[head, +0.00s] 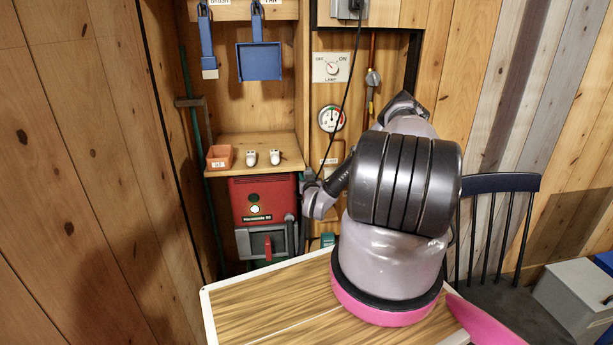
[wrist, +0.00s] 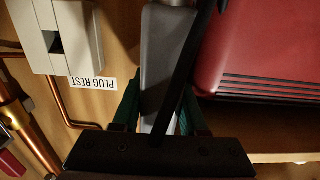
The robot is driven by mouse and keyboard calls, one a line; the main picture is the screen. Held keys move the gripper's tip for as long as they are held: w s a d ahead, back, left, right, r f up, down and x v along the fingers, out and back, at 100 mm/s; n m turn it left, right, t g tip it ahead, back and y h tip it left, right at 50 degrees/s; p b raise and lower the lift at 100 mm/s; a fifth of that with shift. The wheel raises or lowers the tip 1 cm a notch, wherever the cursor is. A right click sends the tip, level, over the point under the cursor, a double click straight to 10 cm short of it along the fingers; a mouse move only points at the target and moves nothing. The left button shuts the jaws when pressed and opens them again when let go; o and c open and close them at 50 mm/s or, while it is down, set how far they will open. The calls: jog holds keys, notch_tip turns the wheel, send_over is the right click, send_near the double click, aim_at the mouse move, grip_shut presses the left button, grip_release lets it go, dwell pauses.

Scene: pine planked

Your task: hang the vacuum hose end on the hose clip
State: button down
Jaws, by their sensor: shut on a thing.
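In the wrist view, my gripper (wrist: 160,104) has its green fingers closed on either side of a long grey piece, which looks like the vacuum hose end (wrist: 156,55). A black strip or cord crosses in front of it. In the head view, my gripper is at the lower end of my arm, just right of the red vacuum-like machine (head: 252,193); its fingers and what they hold are mostly hidden. The machine's red body also shows in the wrist view (wrist: 262,48). I cannot make out the hose clip in either view.
A wooden shelf (head: 237,158) with an orange box (head: 220,157) is above the machine. A black cord (head: 346,95) hangs near my arm. A light box (wrist: 68,35) and PLUG REST label (wrist: 93,84) are beside the gripper. A table (head: 270,305) stands in front.

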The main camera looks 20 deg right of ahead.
jog(key=shift+c, duration=1.8)
grip_release()
jog(key=shift+a, duration=0.1)
jog(key=v, duration=1)
jog(key=shift+s, duration=0.4)
